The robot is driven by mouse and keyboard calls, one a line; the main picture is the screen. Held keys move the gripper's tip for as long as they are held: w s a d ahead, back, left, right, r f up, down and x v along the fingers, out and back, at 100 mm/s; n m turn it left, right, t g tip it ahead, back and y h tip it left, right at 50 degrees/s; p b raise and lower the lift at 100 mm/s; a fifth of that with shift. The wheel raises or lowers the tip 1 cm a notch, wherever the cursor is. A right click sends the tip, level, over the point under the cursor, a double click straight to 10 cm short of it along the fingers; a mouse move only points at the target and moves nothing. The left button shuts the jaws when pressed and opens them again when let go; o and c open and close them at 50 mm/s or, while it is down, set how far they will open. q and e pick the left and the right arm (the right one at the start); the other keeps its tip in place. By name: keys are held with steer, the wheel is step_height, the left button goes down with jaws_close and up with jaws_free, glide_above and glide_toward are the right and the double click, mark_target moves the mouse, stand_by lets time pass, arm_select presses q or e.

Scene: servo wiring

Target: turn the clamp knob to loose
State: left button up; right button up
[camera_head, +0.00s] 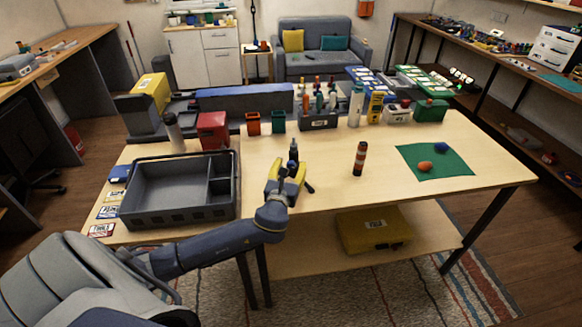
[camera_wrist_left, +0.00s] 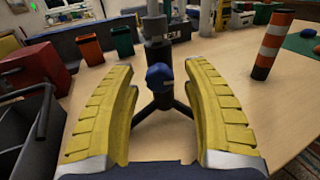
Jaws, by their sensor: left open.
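A small dark stand (camera_head: 293,149) with splayed legs stands on the table in the head view; its dark post also shows in the wrist view (camera_wrist_left: 156,35). A blue clamp knob (camera_wrist_left: 160,76) sits on the post, facing the wrist camera. My left gripper (camera_head: 286,170) has thick yellow ribbed fingers and is open. In the wrist view my left gripper (camera_wrist_left: 162,85) has one finger on each side of the knob, with a visible gap on both sides. The gripper hides the knob and lower stand in the head view. My right gripper is not in view.
A grey divided tray (camera_head: 180,218) is left of the gripper, with a red box (camera_head: 212,130) behind it. A green mat (camera_head: 440,178) lies farther right. The table between is clear.

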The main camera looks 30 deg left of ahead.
arm_select(q)
steer(key=shift+w, duration=0.15)
jaws_close()
stand_by(0.4)
